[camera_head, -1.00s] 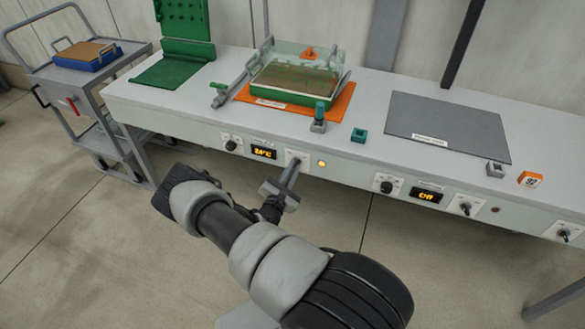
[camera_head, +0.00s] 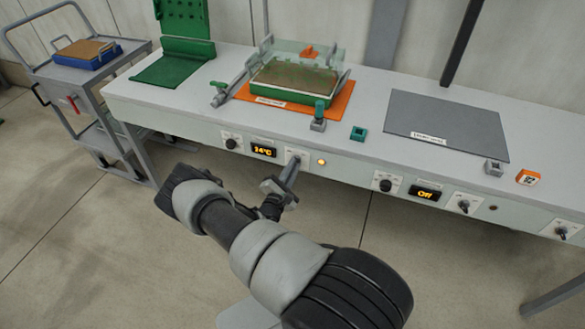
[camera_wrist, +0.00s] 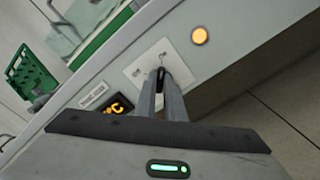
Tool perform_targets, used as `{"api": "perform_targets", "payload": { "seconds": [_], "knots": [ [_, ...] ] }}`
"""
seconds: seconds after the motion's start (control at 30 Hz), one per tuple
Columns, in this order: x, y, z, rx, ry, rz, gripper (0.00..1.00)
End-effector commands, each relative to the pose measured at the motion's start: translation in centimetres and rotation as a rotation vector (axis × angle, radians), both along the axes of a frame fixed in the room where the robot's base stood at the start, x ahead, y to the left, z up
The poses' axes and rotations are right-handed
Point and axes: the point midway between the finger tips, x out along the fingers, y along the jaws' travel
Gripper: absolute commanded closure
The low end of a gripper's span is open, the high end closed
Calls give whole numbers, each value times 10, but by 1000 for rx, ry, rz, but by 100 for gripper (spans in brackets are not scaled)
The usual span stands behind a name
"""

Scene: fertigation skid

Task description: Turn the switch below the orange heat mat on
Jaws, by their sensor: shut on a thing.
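The orange heat mat (camera_head: 340,105) lies on the bench with a green tray (camera_head: 295,86) under a clear cover on it. Below it, on the bench's front panel, is a white switch plate (camera_head: 304,158); it also shows in the wrist view (camera_wrist: 146,72). My gripper (camera_head: 294,163) is at this plate. In the wrist view my gripper (camera_wrist: 161,75) is shut on the switch lever, which is mostly hidden between the fingertips. The lamp (camera_head: 322,162) right of the switch glows amber. The display (camera_head: 263,152) left of it is lit and reads about 24°C.
A second panel further right has a knob (camera_head: 386,186), a display (camera_head: 425,193) reading "Off" and a switch (camera_head: 464,206). A grey mat (camera_head: 450,125) lies above it. A cart (camera_head: 75,80) stands at the left.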

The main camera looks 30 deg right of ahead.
Motion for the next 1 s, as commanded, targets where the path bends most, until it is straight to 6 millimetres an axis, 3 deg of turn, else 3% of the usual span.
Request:
{"api": "perform_targets", "payload": {
  "seconds": [0.03,0.07,0.17,0.57,1.0],
  "knots": [
    [-1,1,-2,5,1,0,100],
    [-1,1,-2,5,1,0,86],
    [0,1,-1,3,1,0,72],
    [-5,7,0,2,2,1,72],
    [-64,85,-1,3,3,4,72]
  ]
}}
